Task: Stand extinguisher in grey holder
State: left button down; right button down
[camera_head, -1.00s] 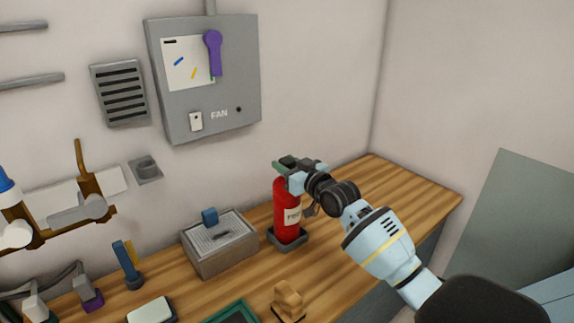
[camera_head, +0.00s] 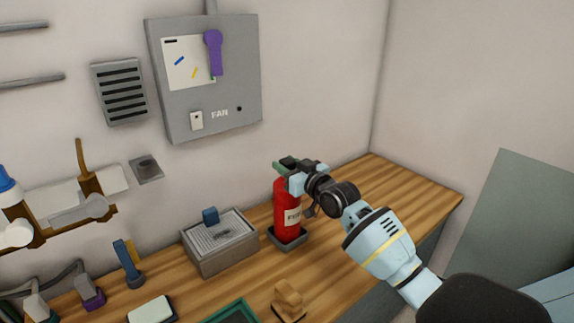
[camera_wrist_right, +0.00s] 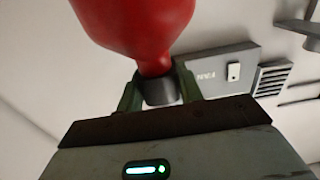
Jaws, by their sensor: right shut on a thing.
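The red fire extinguisher (camera_head: 289,207) stands upright in the head view, its base inside the dark grey holder (camera_head: 288,239) on the bench. My right gripper (camera_head: 287,167) is at the extinguisher's top and shut on its neck. In the right wrist view the red body (camera_wrist_right: 135,25) fills the top, and its grey neck (camera_wrist_right: 158,88) sits between my right gripper's green fingers (camera_wrist_right: 158,92). Whether the base rests fully on the holder's floor is hidden by its rim. My left gripper is not in view.
A grey box with a blue handle (camera_head: 222,245) stands just left of the holder. A small wooden block (camera_head: 289,300) lies in front. The wooden bench (camera_head: 400,195) is clear to the right. A grey fan panel (camera_head: 203,75) hangs on the wall behind.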

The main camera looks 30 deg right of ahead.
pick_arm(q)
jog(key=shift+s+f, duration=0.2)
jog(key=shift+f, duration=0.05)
pick_arm(e)
jog(key=shift+f, duration=0.15)
jog(key=c, duration=1.2)
grip_release()
jog(key=shift+f, duration=0.4)
jog(key=shift+s+r, duration=0.2)
jog(key=shift+s, duration=0.5)
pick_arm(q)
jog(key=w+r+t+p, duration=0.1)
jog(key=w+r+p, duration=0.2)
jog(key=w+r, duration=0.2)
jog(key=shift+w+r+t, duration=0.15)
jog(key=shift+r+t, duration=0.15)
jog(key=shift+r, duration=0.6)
pick_arm(e)
jog(key=s, duration=0.9)
jog(key=shift+s+d, duration=0.3)
jog(key=shift+d, duration=0.1)
jog(key=shift+s+f, duration=0.1)
jog(key=shift+f, duration=0.1)
